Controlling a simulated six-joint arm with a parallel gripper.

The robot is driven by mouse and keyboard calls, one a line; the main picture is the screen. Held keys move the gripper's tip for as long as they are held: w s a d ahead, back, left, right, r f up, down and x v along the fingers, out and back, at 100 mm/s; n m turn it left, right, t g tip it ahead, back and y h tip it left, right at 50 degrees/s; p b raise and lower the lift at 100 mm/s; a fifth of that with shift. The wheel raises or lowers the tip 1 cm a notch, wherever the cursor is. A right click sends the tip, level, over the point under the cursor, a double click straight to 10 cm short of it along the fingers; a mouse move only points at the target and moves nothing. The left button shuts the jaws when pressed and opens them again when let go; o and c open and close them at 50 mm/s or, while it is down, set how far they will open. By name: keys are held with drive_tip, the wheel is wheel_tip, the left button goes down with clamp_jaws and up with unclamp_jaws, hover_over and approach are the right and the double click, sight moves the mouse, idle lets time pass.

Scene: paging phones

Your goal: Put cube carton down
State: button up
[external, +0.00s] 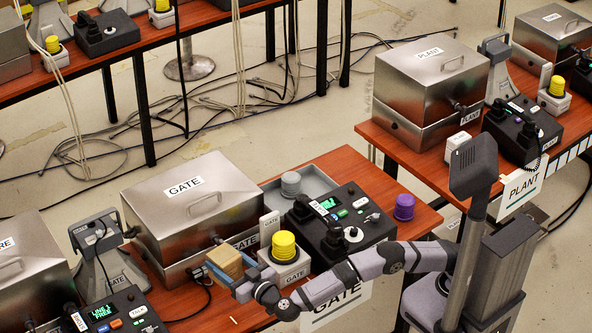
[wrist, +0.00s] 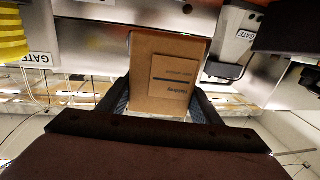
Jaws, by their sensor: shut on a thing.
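The cube carton (wrist: 150,95) is a brown cardboard box with a printed label on its face. In the wrist view it sits between the two fingers of my gripper (wrist: 165,108), which is shut on it. In the external view the carton (external: 224,262) is in front of the metal GATE box, left of the yellow button. My gripper (external: 226,272) holds it there near the front of the table. I cannot tell whether the carton's underside touches the table.
The metal GATE box (external: 190,207) stands behind the carton. A yellow button on a white base (external: 284,248) is close on the right, with a black phone console (external: 340,228) beyond. A grey tray (external: 318,183) lies behind. A purple cylinder (external: 404,206) stands at the table's right end.

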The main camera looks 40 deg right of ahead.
drive_tip(key=shift+f+b, duration=0.45)
drive_tip(key=shift+f, duration=4.3)
drive_tip(key=shift+f, duration=0.2)
drive_tip(key=o, duration=1.2)
drive_tip(key=shift+o, duration=0.2)
drive_tip(key=shift+f+b, duration=0.15)
drive_tip(key=shift+b, duration=0.35)
drive_tip(key=shift+o, duration=0.3)
drive_tip(key=shift+s+d+p, duration=0.15)
drive_tip(key=shift+s+d, duration=0.1)
drive_tip(key=shift+s, duration=0.95)
drive_tip(key=shift+s+d+p, duration=0.15)
drive_tip(key=shift+s+d, duration=0.1)
drive_tip(key=shift+s, duration=0.95)
drive_tip(key=shift+s+d+p, duration=0.15)
drive_tip(key=shift+s+d, duration=0.1)
drive_tip(key=shift+s, duration=0.95)
